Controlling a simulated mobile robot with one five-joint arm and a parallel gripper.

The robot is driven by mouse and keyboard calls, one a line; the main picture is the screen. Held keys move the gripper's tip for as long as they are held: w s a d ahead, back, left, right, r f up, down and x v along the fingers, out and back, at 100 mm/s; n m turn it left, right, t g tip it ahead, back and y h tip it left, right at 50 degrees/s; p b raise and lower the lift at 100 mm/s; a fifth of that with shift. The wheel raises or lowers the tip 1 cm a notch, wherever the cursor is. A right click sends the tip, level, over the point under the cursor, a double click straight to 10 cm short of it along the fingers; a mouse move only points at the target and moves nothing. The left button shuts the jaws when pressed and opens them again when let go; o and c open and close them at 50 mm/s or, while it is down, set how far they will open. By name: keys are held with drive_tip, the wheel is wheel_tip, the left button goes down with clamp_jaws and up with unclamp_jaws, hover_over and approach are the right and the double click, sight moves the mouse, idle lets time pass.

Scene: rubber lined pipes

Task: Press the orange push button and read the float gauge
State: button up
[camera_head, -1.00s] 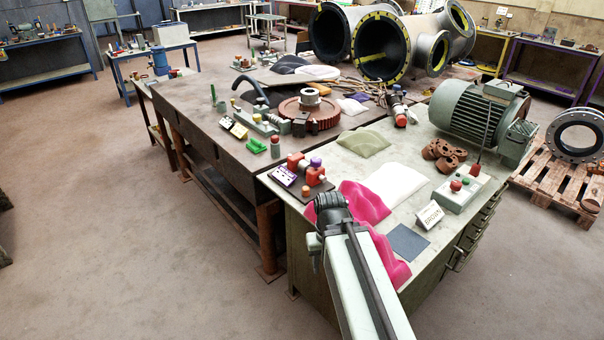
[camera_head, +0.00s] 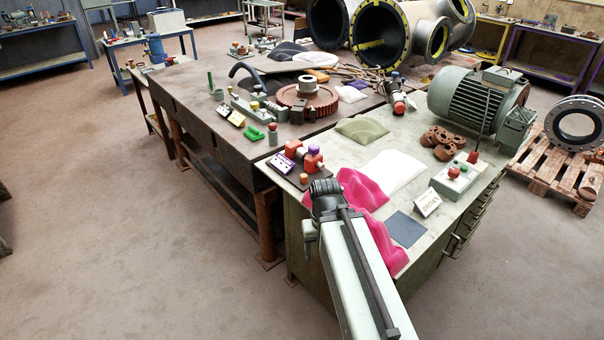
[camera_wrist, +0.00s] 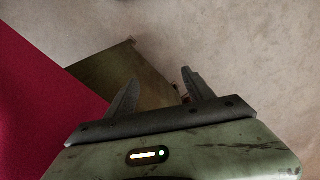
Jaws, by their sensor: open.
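A small orange-capped button (camera_head: 304,178) stands at the near left corner of the green-grey bench (camera_head: 335,140), close beside my arm's end in the head view. I cannot pick out the float gauge for certain. In the head view my gripper is hidden by the arm's end. In the wrist view my gripper (camera_wrist: 159,85) is open, with nothing between its fingers. It points down over the floor and an olive bench corner (camera_wrist: 120,75). Pink cloth fills the left of the wrist view. The orange button does not show there.
Pink cloth (camera_head: 366,190) lies beside my arm on the bench. Red and purple fittings (camera_head: 313,160) stand behind the button. A box with red buttons (camera_head: 455,178), a sign (camera_head: 428,202) and a motor (camera_head: 470,103) are further right. Floor at left is clear.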

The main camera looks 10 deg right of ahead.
idle(0.3)
clamp_jaws()
idle(1.6)
